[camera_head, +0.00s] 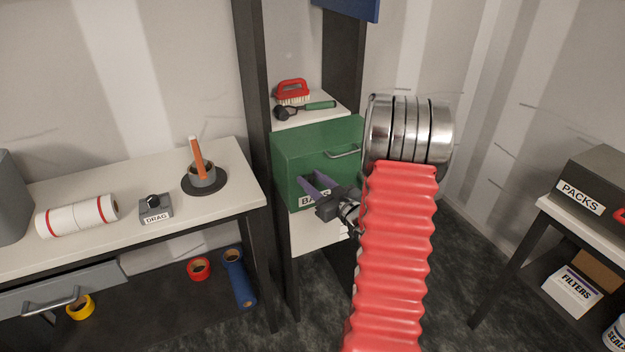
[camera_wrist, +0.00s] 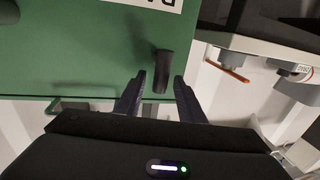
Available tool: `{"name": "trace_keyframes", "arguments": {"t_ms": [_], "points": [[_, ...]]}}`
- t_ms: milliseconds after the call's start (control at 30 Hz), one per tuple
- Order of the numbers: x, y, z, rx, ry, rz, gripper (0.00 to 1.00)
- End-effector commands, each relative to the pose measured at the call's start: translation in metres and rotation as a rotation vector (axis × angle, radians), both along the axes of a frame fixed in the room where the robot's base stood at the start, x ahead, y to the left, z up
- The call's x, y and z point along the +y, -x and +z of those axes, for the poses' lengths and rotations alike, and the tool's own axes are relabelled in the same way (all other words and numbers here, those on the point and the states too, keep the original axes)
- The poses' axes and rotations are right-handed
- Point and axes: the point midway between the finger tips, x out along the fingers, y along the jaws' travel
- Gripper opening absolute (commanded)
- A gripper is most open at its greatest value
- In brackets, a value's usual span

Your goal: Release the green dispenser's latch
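The green dispenser (camera_head: 305,150) is a box on a shelf of the dark-framed rack, with a metal handle (camera_head: 343,153) and a white label on its front. My gripper (camera_head: 310,180) is at the lower left of that front and partly covers the label. In the wrist view, the green front (camera_wrist: 90,50) fills the upper left. A short dark latch (camera_wrist: 163,70) sticks out from it. My gripper's fingers (camera_wrist: 160,84) are spread, one on each side of the latch, with a visible gap on both sides. Contact with the latch cannot be told.
A brush (camera_head: 292,90) and a green-handled tool (camera_head: 305,109) lie above the dispenser. At left, a bench (camera_head: 130,180) holds a roll, a DRAG block and a cup with an orange stick. A PACKS box (camera_head: 590,185) stands at right. My red-sleeved arm hides the area right of the dispenser.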

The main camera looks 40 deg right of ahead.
Motion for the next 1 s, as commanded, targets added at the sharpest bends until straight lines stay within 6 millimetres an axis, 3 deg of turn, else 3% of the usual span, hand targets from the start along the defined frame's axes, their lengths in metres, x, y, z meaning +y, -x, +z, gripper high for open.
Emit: {"name": "trace_keyframes", "arguments": {"t_ms": [367,867,1000], "points": [[-0.0002,-0.0065,0.0,0.0,0.0,0.0,0.36],[-0.0003,-0.0062,0.0001,0.0,0.0,0.0,0.01],[-0.0047,-0.0057,-0.0002,0.0,0.0,-0.002,0.0]]}}
